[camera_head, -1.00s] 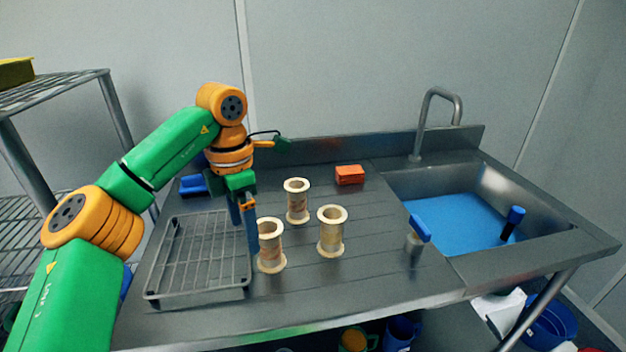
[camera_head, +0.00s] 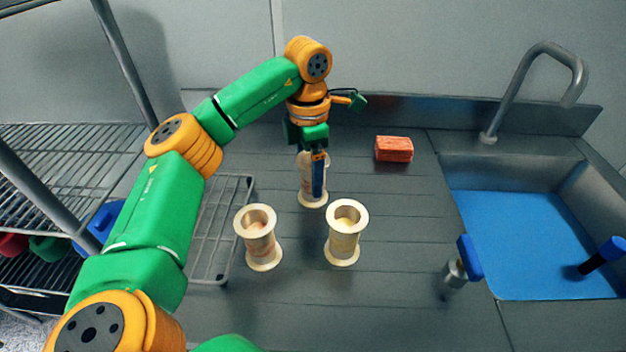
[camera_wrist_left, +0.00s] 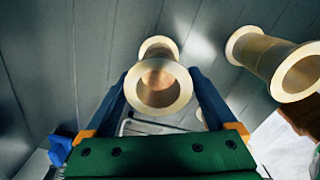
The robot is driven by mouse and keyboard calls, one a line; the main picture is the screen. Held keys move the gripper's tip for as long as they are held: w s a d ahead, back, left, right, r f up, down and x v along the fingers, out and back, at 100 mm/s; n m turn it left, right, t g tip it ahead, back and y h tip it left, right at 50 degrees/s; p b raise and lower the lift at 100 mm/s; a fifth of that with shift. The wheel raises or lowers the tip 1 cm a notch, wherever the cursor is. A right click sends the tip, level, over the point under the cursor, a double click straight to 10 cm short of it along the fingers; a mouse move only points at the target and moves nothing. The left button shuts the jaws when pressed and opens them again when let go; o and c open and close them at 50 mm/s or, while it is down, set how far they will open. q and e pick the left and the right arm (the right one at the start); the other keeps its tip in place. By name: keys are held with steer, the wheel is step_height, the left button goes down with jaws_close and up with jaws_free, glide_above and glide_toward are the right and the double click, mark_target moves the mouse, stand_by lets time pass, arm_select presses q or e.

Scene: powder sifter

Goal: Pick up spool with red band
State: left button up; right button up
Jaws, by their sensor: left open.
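Three pale spools with wide flanged ends stand upright on the steel counter. The back spool (camera_head: 306,191) is partly hidden by my left gripper (camera_head: 318,178). The front left spool (camera_head: 259,243) has a faint reddish tint at its middle, and the front right spool (camera_head: 344,240) looks yellowish. Which spool bears the red band is hard to tell. In the left wrist view, a spool (camera_wrist_left: 160,88) lies between the blue fingers of my open left gripper (camera_wrist_left: 158,77), with visible room beside it. Another spool (camera_wrist_left: 268,58) is at the upper right there. My right gripper is not shown.
A wire rack tray (camera_head: 213,235) lies left of the spools. An orange-red block (camera_head: 394,149) is at the back. A wire shelf (camera_head: 75,140) is at far left.

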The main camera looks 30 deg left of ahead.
mark_target(305, 198)
arm_select(q)
steer(key=f, duration=0.4)
steer(key=shift+w+d, duration=0.15)
steer(key=shift+w, duration=0.25)
steer(key=shift+s, duration=0.15)
steer(key=c, duration=1.3)
